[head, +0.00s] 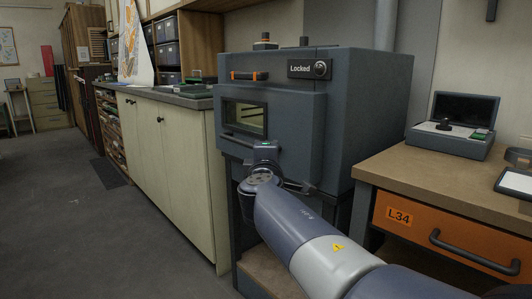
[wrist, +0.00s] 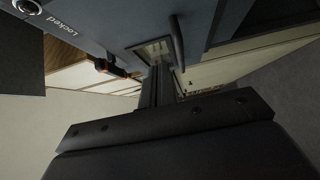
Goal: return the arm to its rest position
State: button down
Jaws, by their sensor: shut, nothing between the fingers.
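My arm reaches in from the lower right of the head view to the front of a blue-grey kiln-like cabinet (head: 370,95). The wrist end is in front of the lower part of its door (head: 305,130). In the wrist view my gripper (wrist: 158,82) is shut with nothing between its fingers. It points toward the cabinet's small window, which also shows in the head view (head: 244,117). The door looks closed, and a panel on the cabinet reads "Locked" (head: 300,69). I cannot tell whether the fingers touch the cabinet.
A wooden bench (head: 390,165) with an orange drawer marked L34 (head: 455,240) stands close on the right, holding an open grey case (head: 455,130). A cream cupboard (head: 170,160) runs along the left. The grey floor (head: 70,220) at left is largely clear.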

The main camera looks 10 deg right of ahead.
jog(key=shift+s, duration=0.2)
jog(key=shift+w, duration=0.1)
send_near(278, 137)
jog(key=w+a, duration=0.2)
jog(key=w, duration=0.1)
jog(key=w+d, duration=0.1)
jog(key=w+d+p, duration=0.1)
jog(key=d, duration=0.1)
dwell(0.3)
dwell(0.4)
